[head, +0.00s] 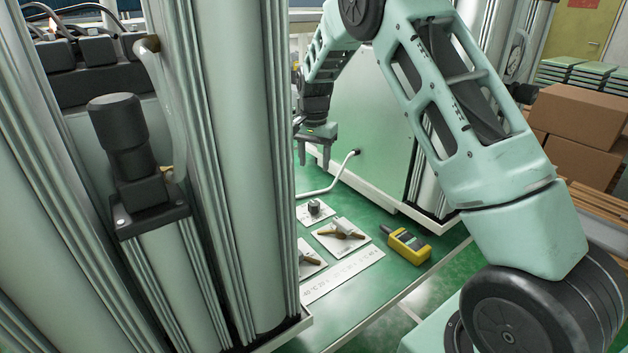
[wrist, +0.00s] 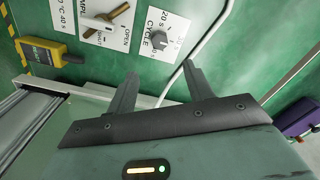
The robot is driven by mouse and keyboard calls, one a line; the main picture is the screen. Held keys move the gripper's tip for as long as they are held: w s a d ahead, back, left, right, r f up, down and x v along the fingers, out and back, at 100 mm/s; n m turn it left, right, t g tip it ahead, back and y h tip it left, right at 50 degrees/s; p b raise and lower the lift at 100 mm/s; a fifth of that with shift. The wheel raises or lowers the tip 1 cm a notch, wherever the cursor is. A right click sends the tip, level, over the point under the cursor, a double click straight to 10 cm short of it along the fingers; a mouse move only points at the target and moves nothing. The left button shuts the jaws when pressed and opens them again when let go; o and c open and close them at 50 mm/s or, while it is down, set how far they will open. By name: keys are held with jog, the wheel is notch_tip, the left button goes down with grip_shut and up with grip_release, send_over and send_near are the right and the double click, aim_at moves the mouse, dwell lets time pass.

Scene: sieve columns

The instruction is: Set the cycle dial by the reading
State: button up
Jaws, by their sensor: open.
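The cycle dial (wrist: 158,41) is a small grey knob on a white plate marked CYCLE, with 20 s the clearest mark. It also shows in the head view (head: 314,208), on the green bench. Where its pointer stands is too small to tell. A white strip (head: 342,274) printed with temperatures and times lies in front. My gripper (wrist: 160,72) is open and empty, above and apart from the dial.
A brown-handled lever on a white plate (head: 326,231) marked OPEN sits beside the dial. A second lever (head: 308,260) is partly hidden by the tall columns (head: 250,200) at left. A pale cable (head: 330,187) runs behind the dial. Cardboard boxes (head: 580,125) stand at right.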

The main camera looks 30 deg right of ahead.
notch_tip(320, 180, up, 4)
jog(key=shift+f, duration=0.1)
dwell(0.7)
